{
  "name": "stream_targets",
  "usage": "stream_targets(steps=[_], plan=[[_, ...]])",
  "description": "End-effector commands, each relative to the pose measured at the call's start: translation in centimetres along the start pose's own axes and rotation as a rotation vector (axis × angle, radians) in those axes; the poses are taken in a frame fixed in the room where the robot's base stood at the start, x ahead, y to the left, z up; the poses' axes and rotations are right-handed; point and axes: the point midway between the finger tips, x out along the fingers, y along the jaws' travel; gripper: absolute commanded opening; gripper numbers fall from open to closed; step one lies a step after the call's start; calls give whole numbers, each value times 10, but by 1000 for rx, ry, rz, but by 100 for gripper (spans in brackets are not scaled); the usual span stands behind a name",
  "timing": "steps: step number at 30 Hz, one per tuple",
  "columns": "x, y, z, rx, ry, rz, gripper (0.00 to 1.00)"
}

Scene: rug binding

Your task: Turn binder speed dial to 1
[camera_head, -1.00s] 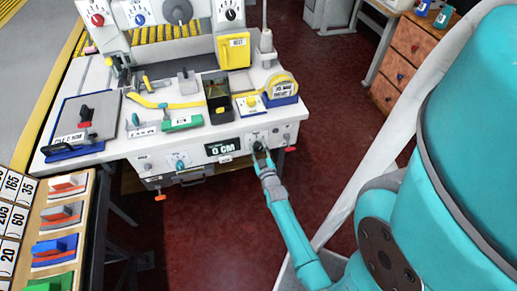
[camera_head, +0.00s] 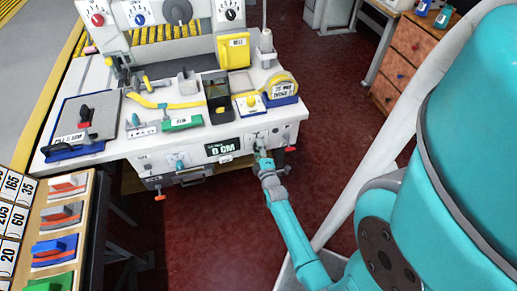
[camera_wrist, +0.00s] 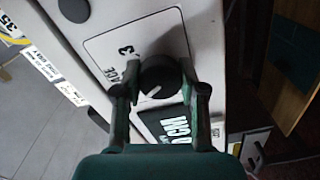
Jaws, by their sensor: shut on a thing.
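A black round dial (camera_wrist: 160,76) with a white pointer mark sits on a white plate on the front of the binder machine (camera_head: 143,160). In the wrist view the fingers of my gripper (camera_wrist: 158,70) are shut on the dial from both sides. The pointer slants toward the lower left of that view. A "3" and part of a word show beside the dial; the rest of the label is hidden, so I cannot read its name. In the head view my gripper (camera_head: 262,157) is at the front panel, right of the "0 CM" display (camera_head: 222,147), covering most of the dial.
More dials, including a red one (camera_head: 97,20), a blue one (camera_head: 139,19) and a black one (camera_head: 230,15), are on the upper panel. A red-tipped lever (camera_head: 290,149) sticks out right of my gripper. The floor (camera_head: 330,120) to the right is clear.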

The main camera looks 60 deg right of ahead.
Motion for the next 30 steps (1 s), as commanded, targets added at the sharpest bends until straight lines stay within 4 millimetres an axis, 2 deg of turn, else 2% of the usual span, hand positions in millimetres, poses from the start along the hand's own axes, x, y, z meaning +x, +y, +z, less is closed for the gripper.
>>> stream_targets(steps=[12, 30], plan=[[0, 0, -1, -243, 1, -1, 6], [0, -1, -1, -301, 2, -1, 6]])
